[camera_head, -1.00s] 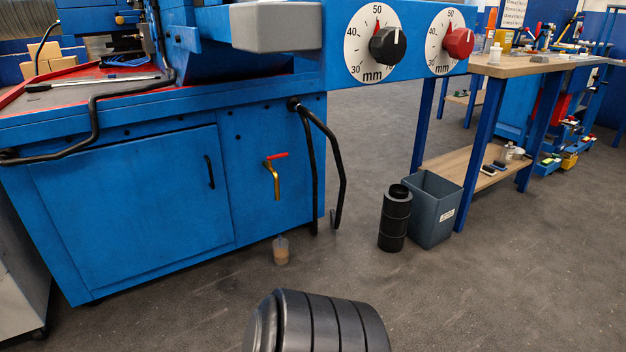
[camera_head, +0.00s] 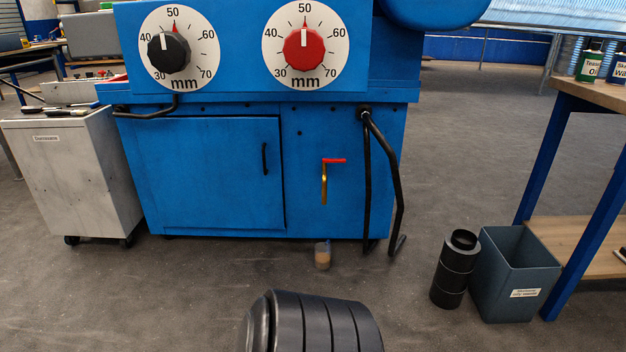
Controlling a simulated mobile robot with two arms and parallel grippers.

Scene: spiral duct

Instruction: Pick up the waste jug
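A small translucent container with brownish contents, which looks like the waste jug (camera_head: 322,257), stands upright on the floor at the foot of the blue machine. It is below a brass tap (camera_head: 324,188) with a red handle on the machine's front. It is small in the picture, so its handle and opening cannot be made out. Neither of my grippers is in view. A black ribbed part, which seems to be mine, shows at the bottom middle.
The blue machine (camera_head: 210,180) has black bent bars at its right. A grey wheeled cabinet (camera_head: 75,180) stands left. A black cylinder (camera_head: 452,275) and a grey-blue bin (camera_head: 510,285) stand right, beside a workbench (camera_head: 590,95). Floor before the jug looks clear.

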